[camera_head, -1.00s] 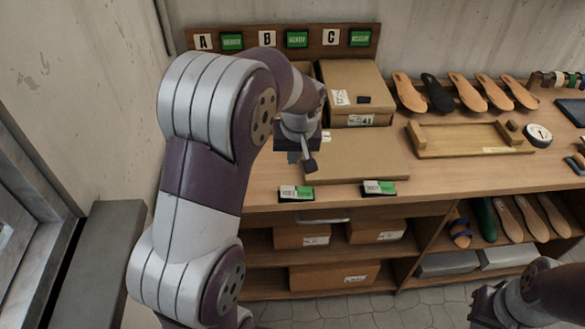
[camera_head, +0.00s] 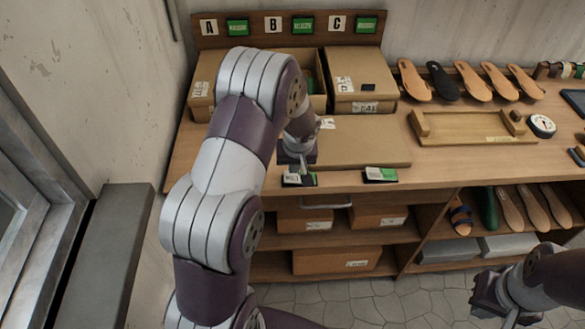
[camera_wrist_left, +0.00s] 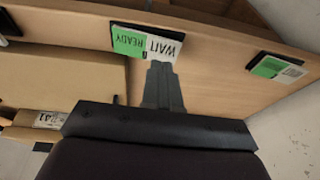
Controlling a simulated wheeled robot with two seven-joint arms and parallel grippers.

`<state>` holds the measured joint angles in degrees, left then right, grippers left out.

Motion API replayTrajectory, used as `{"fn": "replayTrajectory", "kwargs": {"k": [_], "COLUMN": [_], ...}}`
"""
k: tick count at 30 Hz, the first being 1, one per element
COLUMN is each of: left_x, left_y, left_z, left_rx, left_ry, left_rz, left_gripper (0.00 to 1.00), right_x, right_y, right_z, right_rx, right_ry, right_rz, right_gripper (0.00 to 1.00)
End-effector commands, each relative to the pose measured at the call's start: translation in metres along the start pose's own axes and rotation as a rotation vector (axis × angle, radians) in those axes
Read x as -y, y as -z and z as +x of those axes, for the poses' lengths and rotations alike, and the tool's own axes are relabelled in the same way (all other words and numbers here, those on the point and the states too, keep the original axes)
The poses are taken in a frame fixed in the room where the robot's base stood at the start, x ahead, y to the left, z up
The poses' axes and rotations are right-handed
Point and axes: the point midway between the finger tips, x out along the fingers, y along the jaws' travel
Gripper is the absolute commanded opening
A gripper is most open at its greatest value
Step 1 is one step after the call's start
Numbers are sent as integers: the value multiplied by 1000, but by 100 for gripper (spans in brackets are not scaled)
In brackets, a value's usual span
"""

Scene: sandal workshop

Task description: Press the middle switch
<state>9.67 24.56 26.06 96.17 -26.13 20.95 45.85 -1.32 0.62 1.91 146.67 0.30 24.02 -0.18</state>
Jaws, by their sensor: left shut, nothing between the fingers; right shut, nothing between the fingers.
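The middle switch (camera_head: 290,181) is a small dark block with a white and green face on the bench's front edge. In the left wrist view its face (camera_wrist_left: 145,43) reads WAIT on white and READY on green. My left gripper (camera_head: 302,171) is shut and empty, pointing down at this switch and hiding part of it. In the left wrist view the fingertips (camera_wrist_left: 162,70) lie close beside the WAIT end; I cannot tell whether they touch it. Another switch (camera_head: 380,175) is to the right. A third (camera_wrist_left: 278,68) shows in the wrist view. My right gripper (camera_head: 486,294) is shut and empty, low at right.
A board (camera_head: 262,43) with A, B, C and green displays stands at the back. Cardboard boxes (camera_head: 358,88) and a flat brown panel (camera_head: 365,143) lie behind the switches. A wooden tray (camera_head: 465,138) and several insoles (camera_head: 470,82) are further right.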

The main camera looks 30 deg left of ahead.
Motion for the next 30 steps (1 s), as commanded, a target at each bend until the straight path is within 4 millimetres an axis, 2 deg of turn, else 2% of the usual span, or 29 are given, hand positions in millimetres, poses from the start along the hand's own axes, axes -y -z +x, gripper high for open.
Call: {"fn": "replayTrajectory", "kwargs": {"k": [6, 17, 22, 24, 30], "left_x": [2, 2, 8, 9, 8], "left_y": [-6, -7, -12, -10, -10], "left_z": [20, 23, 43, 34, 34], "left_rx": [0, 0, -2, -1, 0], "left_ry": [-1, -1, 0, 0, 0], "left_rz": [2, 1, -2, 0, 1], "left_gripper": [0, 0, 0, 0, 0], "right_x": [0, 0, 0, 0, 0], "right_y": [0, 0, -3, -3, -2], "right_z": [-3, -2, 28, 20, 19], "right_rx": [0, 0, 0, 2, 0], "right_ry": [0, 0, 0, 0, 0], "right_rz": [0, 0, 0, 0, 0], "right_gripper": [0, 0, 0, 0, 0]}}
